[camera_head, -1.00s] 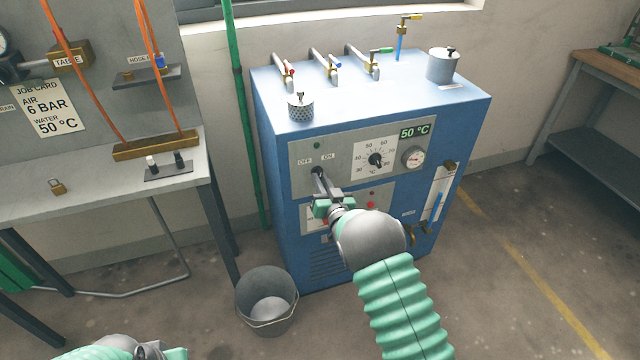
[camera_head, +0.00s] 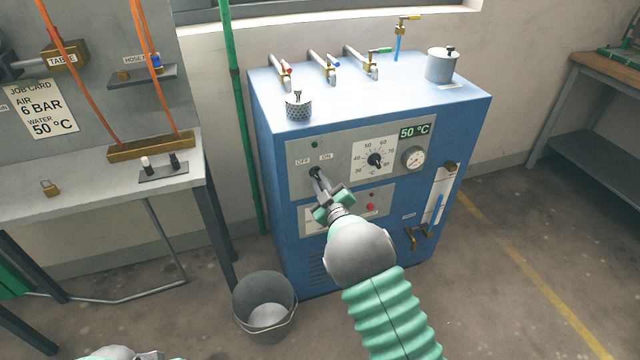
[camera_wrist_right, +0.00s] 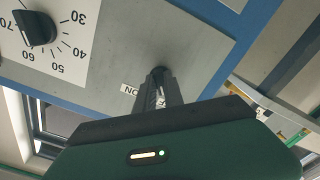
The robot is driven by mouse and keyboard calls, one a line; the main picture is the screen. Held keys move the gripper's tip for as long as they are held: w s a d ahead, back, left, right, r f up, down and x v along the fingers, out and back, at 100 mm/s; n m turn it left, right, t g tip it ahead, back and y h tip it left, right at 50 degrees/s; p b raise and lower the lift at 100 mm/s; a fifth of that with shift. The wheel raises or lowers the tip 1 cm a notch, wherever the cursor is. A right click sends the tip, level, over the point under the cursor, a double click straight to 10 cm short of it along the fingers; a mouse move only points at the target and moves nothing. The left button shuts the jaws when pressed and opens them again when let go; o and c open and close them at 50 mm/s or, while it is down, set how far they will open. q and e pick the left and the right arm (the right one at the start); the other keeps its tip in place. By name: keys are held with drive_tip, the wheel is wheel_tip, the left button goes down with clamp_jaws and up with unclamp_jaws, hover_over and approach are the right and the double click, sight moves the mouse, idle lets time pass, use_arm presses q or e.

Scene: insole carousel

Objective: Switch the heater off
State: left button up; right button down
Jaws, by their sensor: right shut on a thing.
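The heater is a blue cabinet (camera_head: 275,170) with a grey front panel. Its rotary switch (camera_head: 314,173) sits below the OFF and ON labels; it also shows in the wrist view (camera_wrist_right: 158,72). My right gripper (camera_head: 320,181) is shut on the switch, and its fingers hide most of the handle, so I cannot tell which label it points to. A dark green lamp (camera_head: 314,145) is above, and the display (camera_head: 415,131) reads 50 °C. My left gripper (camera_head: 150,355) barely shows at the bottom edge.
A temperature dial (camera_head: 375,160) and a gauge (camera_head: 413,158) are right of the switch. Valves with coloured handles (camera_head: 325,68) stand on top. A bucket (camera_head: 265,305) is on the floor at the cabinet's front left. A workbench (camera_head: 100,190) stands at the left.

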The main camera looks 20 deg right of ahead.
drive_tip(key=shift+a+r+n, duration=0.1)
drive_tip(key=shift+r+n, duration=0.2)
drive_tip(key=shift+n, duration=0.3)
drive_tip(key=c, duration=1.5)
unclamp_jaws()
drive_tip(key=shift+a, duration=0.1)
drive_tip(key=shift+o, duration=0.3)
drive_tip(key=shift+f, duration=0.15)
drive_tip(key=shift+s, duration=0.1)
